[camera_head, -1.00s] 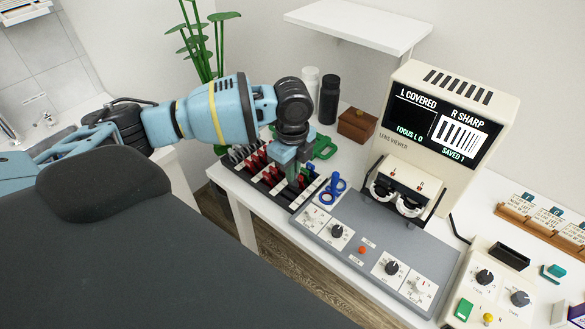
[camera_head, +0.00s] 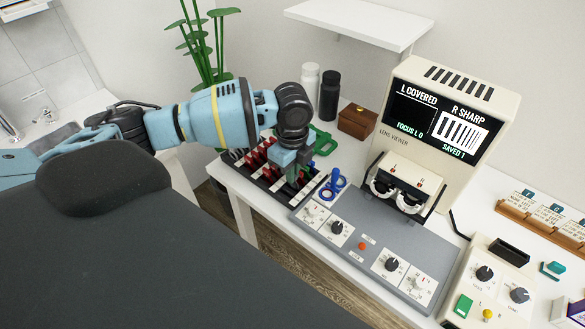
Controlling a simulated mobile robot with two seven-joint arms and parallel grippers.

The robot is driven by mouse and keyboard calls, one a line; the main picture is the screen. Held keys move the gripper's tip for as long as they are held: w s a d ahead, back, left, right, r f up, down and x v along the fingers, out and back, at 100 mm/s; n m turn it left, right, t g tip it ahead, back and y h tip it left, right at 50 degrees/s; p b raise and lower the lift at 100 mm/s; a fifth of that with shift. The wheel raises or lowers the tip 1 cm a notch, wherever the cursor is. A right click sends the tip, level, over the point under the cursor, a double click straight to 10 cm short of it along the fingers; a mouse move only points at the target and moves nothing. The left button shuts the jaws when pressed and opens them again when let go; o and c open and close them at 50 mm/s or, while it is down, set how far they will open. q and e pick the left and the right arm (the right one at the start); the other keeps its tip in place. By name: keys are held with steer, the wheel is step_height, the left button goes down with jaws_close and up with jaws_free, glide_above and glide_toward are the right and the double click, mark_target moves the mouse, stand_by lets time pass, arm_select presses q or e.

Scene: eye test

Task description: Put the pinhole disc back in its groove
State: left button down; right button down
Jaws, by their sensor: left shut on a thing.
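My left gripper (camera_head: 298,177) points down over the dark rack (camera_head: 287,199), at its right part, and is shut. A small bit of green shows at its fingertips. The rest of what it holds is hidden by the fingers, so I cannot clearly make out the pinhole disc or tell whether it sits in a groove. Several red-handled pieces (camera_head: 268,157) stand in the rack, left of the gripper. My right gripper is not in view.
A blue ringed piece (camera_head: 335,183) lies right of the rack. A green piece (camera_head: 325,141) is behind the gripper. The grey control panel (camera_head: 361,262) and lens viewer (camera_head: 394,148) stand to the right. Black (camera_head: 329,97) and white bottles (camera_head: 310,88) and a brown box (camera_head: 357,121) are behind.

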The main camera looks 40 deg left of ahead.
arm_select(q)
steer(key=shift+f, duration=0.55)
steer(key=c, duration=1.5)
jaws_free()
steer(key=shift+r, duration=0.1)
step_height(320, 180, up, 7)
steer(key=shift+f+p, duration=0.15)
steer(key=shift+p, duration=0.15)
steer(key=shift+r, duration=0.5)
